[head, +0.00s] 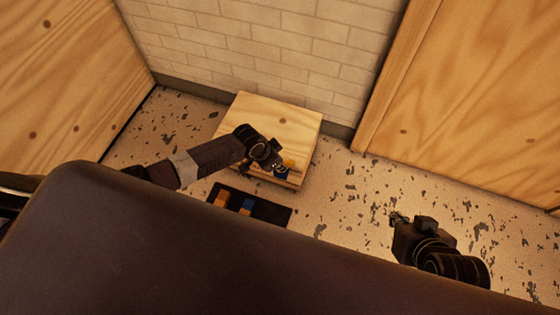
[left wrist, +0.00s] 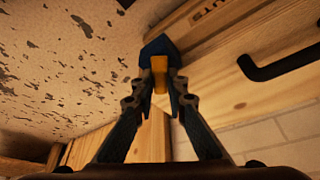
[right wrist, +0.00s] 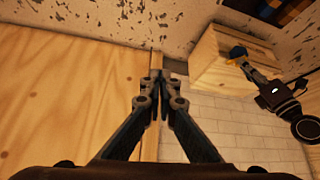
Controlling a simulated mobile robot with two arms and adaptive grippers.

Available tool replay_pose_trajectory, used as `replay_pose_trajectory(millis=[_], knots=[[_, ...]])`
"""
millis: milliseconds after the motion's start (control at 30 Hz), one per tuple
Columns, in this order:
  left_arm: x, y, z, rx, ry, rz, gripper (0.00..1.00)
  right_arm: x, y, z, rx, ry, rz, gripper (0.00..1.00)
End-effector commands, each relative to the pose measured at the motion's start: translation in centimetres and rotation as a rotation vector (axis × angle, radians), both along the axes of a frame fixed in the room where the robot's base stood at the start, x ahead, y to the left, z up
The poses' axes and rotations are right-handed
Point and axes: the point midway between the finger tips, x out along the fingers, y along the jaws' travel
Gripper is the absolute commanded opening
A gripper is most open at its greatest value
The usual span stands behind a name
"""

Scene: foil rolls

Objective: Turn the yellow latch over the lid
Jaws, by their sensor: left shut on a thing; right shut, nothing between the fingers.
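The yellow latch (head: 289,162) is at the front edge of a wooden box (head: 270,118). In the left wrist view the yellow latch (left wrist: 161,68) sits between the fingertips, against a blue piece (left wrist: 158,46). My left gripper (head: 281,167) is shut on the latch; its fingers partly hide it. In the right wrist view the box (right wrist: 222,66) shows with the blue piece (right wrist: 237,52) at its front and my left gripper beside it. My right gripper (head: 397,217) is shut and empty, off to the right of the box.
A dark mat (head: 272,212) with orange and blue blocks lies on the floor before the box. A black handle (left wrist: 283,66) is on the box in the left wrist view. A brick wall (head: 280,45) stands behind; wooden panels flank it. Speckled floor is free right of the box.

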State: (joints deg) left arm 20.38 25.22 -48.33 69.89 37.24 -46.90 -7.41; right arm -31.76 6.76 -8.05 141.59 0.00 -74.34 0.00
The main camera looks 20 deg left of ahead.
Motion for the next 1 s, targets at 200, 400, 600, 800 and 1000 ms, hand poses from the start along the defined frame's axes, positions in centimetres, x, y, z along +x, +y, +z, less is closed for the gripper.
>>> replay_pose_trajectory(millis=[200, 400, 600, 800, 1000], knots=[[-0.2, -0.2, 0.2, -0.002, 0.003, 0.071, 0.0, -6.7, -2.0, -1.8, -0.056, 0.273, -0.022, 0.0], [-0.2, -0.2, 0.2, -0.002, 0.004, 0.139, 0.0, -7.3, -2.2, -1.0, -0.061, 0.296, -0.024, 0.0], [-0.2, -0.3, 0.2, -0.003, 0.005, 0.216, 0.0, -7.3, -2.1, 0.0, -0.061, 0.294, -0.024, 0.0], [-0.3, -0.3, 0.2, -0.002, 0.004, 0.306, 0.0, -6.2, -1.9, -4.0, -0.062, 0.319, -0.021, 0.0], [-0.3, -0.4, 0.2, -0.002, 0.004, 0.407, 0.0, -5.8, -1.8, -7.7, -0.063, 0.336, -0.018, 0.0]])
